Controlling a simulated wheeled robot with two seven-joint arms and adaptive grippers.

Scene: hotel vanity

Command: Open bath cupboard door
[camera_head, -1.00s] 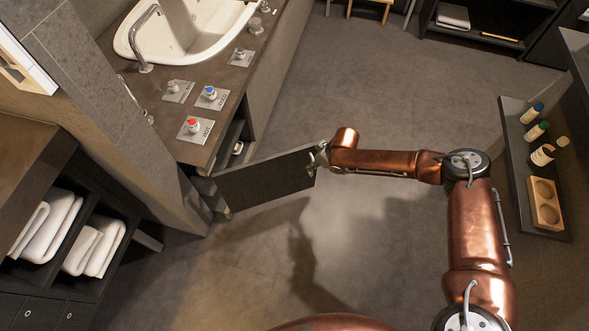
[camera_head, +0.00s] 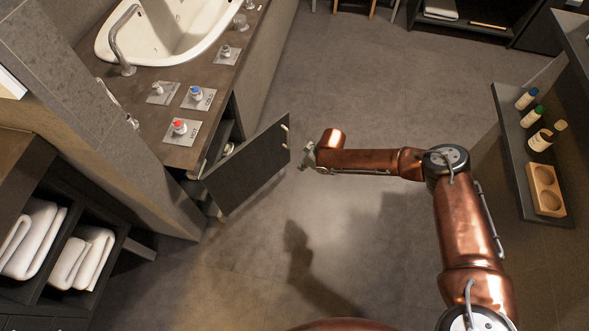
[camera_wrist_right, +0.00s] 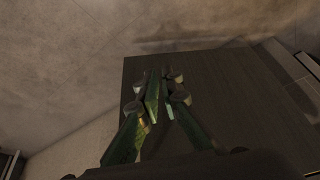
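The bath cupboard door (camera_head: 248,168) is a dark flat panel below the sink counter. It stands swung well out from the cupboard, which shows open shelves behind it. A small pale handle (camera_head: 285,134) is at its free edge. My right gripper (camera_head: 307,158) is just to the right of that edge, apart from the handle and empty. In the right wrist view, its two green-padded fingers (camera_wrist_right: 163,88) have a narrow gap between the tips, and the dark door panel (camera_wrist_right: 225,85) lies beyond them. My left gripper is not in view.
The counter (camera_head: 150,82) holds a white basin (camera_head: 180,45) and taps with red and blue caps. A shelf unit with white towels (camera_head: 82,258) is at lower left. A wall shelf (camera_head: 515,150) with bottles is at right. The floor between is clear.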

